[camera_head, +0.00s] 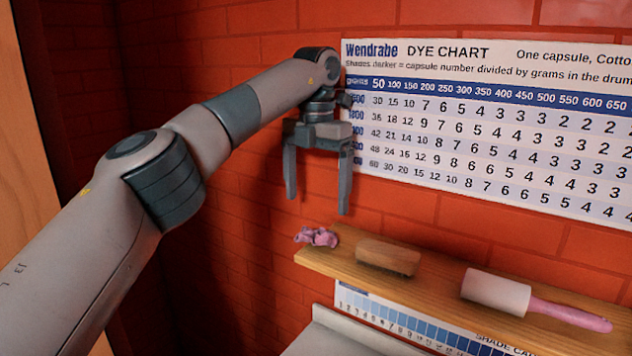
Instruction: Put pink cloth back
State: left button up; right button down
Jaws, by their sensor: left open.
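The pink cloth (317,237) lies crumpled at the left end of a wooden shelf (432,303) on the red brick wall. My left gripper (317,202) is open and empty, with its fingers pointing down. In the picture its fingertips are just above the cloth, and a gap shows between them and it. My right gripper is not in view.
A wooden brush (388,256) lies on the shelf right of the cloth, and a lint roller (497,292) with a pink handle lies further right. A dye chart (490,120) hangs above. A shade card (400,318) and a pale surface (340,338) are below.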

pick_arm(q)
jog(key=shift+r, duration=1.85)
